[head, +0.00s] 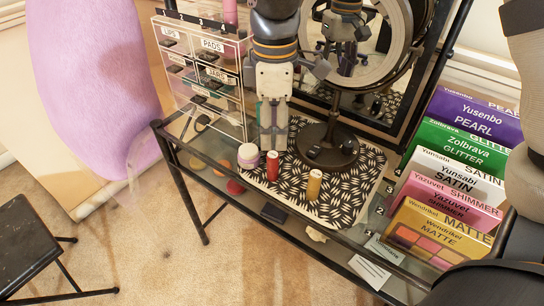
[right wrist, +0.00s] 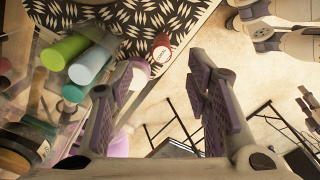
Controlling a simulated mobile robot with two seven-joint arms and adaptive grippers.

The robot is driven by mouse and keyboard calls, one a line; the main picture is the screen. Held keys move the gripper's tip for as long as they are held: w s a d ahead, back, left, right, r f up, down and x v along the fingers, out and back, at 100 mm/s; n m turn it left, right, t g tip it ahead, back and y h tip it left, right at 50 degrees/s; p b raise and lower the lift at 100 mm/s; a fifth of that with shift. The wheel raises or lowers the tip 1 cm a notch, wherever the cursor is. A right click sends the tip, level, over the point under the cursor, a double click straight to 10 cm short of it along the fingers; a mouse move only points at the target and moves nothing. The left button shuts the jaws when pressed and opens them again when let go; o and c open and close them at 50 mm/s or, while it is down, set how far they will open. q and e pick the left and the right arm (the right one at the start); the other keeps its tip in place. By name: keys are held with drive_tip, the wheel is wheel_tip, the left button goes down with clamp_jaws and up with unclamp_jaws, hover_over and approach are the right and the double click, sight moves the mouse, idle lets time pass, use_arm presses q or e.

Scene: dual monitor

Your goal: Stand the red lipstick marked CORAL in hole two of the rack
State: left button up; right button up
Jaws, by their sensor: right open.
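The red lipstick (head: 272,166) stands upright on the patterned mat, just below and in front of my right gripper (head: 273,138) in the head view. In the right wrist view, the red lipstick (right wrist: 161,52) shows its round end with a label that seems to read CORAL. It lies beyond the gap between my right gripper's (right wrist: 162,74) spread fingers, which hold nothing. The rack (head: 190,17) with number marks is at the top of the clear drawer unit; a pink lipstick (head: 230,11) stands by mark 3. My arm partly hides the area beside it.
A gold lipstick (head: 314,185) stands to the right on the mat (head: 350,195), and a lilac-topped jar (head: 248,156) close to the left. A round mirror's base (head: 327,148) is behind. Boxed palettes (head: 450,200) line the right side.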

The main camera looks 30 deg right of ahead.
sight(273, 155)
wheel_tip(273, 155, down, 9)
drive_tip(key=shift+a+f+b, duration=0.1)
drive_tip(key=shift+a+b, duration=0.05)
drive_tip(key=shift+b, duration=0.25)
drive_tip(key=shift+c, duration=0.6)
drive_tip(key=c, duration=0.9)
